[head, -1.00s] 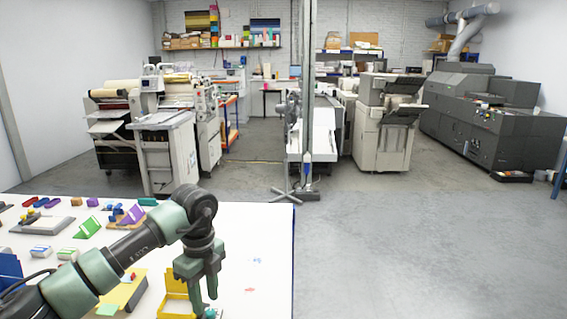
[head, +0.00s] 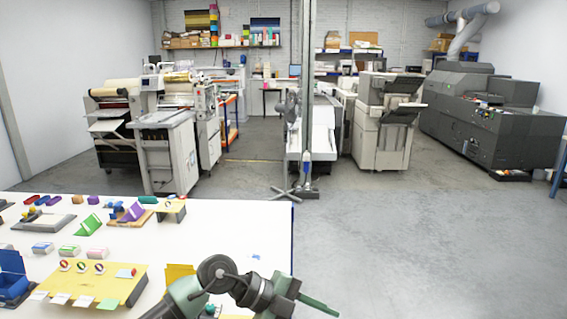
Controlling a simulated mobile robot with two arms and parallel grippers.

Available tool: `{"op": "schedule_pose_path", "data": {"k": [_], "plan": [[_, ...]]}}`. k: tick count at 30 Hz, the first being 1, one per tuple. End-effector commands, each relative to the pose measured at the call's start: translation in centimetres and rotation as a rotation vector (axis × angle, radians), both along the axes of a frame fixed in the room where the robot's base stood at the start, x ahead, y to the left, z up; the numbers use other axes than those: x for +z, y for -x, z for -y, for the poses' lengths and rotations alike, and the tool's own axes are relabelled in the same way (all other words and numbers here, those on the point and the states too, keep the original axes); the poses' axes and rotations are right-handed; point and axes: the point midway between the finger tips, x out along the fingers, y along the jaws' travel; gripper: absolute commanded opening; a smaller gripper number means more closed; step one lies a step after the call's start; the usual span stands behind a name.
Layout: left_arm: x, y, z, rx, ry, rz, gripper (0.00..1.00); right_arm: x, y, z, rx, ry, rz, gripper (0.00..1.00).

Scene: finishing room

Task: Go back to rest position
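My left arm comes in at the bottom middle of the head view, bent, over the right part of the white table (head: 225,232). Its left gripper (head: 318,306) points right and lies just past the table's right edge, low in the picture. One green finger shows, side-on; I cannot tell whether it is open or shut, and no held object shows. My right gripper is not in view.
Open grey floor (head: 420,240) lies to the right. Machines stand behind.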

Motion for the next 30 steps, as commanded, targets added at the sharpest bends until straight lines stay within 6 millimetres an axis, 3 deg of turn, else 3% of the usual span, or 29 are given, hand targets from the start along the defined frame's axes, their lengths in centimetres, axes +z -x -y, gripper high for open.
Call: {"op": "schedule_pose_path", "data": {"k": [1,2,5,8,9,12,14,16,20,24,27,30], "plan": [[1.8,1.3,2.2,0.013,0.171,0.007,0.35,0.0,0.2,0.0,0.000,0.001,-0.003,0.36],[3.3,1.6,3.1,0.036,0.275,0.017,0.35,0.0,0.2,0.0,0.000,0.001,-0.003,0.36],[8.4,1.6,3.9,0.170,0.589,0.040,0.35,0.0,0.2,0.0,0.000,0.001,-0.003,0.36],[12.0,0.1,1.6,0.385,0.840,0.041,0.35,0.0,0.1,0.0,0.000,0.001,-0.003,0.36],[12.8,-0.7,0.0,0.489,0.919,0.033,0.35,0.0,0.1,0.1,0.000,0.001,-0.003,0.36],[12.8,-2.9,-5.2,0.786,1.052,-0.002,0.35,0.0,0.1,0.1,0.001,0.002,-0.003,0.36],[11.4,-3.9,-8.8,0.979,1.086,-0.041,0.35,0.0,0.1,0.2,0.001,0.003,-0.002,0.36],[8.5,-4.4,-13.1,1.209,1.076,-0.100,0.35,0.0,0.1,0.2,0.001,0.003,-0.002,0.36],[1.1,-2.8,-19.7,1.579,0.942,-0.244,0.35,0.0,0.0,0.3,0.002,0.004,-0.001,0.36],[-7.0,2.3,-24.4,1.866,0.688,-0.430,0.35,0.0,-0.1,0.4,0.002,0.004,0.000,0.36],[-11.6,7.0,-26.4,1.989,0.483,-0.562,0.35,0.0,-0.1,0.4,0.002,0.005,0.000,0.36],[-14.6,11.3,-27.3,2.048,0.306,-0.671,0.35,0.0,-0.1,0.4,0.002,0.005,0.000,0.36]]}}
